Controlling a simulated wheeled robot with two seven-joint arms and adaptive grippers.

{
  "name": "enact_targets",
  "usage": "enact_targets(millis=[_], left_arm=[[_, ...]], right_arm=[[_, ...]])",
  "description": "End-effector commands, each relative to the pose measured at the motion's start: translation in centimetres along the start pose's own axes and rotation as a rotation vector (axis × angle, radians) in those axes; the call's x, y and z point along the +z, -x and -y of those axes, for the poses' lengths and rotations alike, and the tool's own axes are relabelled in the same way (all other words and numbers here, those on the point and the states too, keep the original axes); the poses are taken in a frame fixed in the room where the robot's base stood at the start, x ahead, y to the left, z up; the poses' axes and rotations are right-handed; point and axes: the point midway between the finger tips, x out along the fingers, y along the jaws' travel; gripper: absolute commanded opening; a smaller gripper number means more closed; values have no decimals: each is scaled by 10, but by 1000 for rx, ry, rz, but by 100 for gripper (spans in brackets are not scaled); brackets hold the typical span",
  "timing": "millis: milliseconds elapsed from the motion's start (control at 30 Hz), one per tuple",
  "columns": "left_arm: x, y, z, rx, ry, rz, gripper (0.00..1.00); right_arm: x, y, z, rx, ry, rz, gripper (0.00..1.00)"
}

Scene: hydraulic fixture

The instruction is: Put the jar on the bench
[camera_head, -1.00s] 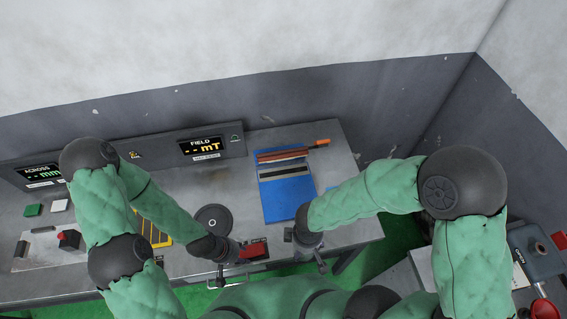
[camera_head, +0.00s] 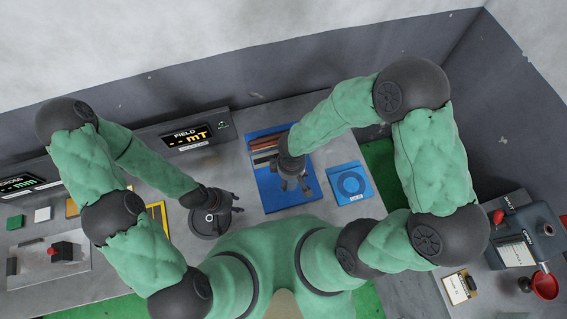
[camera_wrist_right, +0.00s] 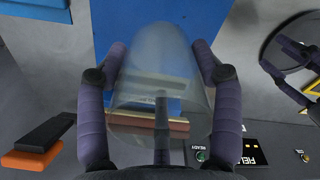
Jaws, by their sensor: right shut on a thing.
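My right gripper (camera_head: 291,178) is over the large blue mat on the grey bench (camera_head: 235,160). In the right wrist view my right gripper (camera_wrist_right: 160,90) is shut on a clear, see-through jar (camera_wrist_right: 155,60), with one finger on each side. The jar is hard to make out in the head view. My left gripper (camera_head: 222,212) is over a round dark disc (camera_head: 204,226) on the bench. Its fingers look spread and empty; they also show at the right of the right wrist view (camera_wrist_right: 298,65).
The large blue mat (camera_head: 272,195) carries several flat bars. A smaller blue mat with a ring mark (camera_head: 350,183) lies to its right. Display boxes (camera_head: 187,138) line the back. A grey unit with red knobs (camera_head: 530,235) stands at far right.

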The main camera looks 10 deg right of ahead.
Motion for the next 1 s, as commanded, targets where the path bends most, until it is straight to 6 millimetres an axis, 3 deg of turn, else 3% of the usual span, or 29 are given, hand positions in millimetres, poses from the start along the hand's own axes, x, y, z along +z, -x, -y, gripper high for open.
enact_targets(millis=[233, 500, 867, 1000], left_arm=[[0, 7, -3, 0, 0, -1, 40], [0, 8, -3, 0, 0, -1, 40], [0, 10, -3, 0, 0, -1, 40], [0, 8, -3, 0, 0, -1, 40]], right_arm=[[-26, -17, -28, -2, -2, 2, 31], [-46, -55, -50, -1, -1, 2, 31], [-58, -74, -62, -1, -1, 1, 31], [-59, -94, -64, -1, -2, 1, 31]])
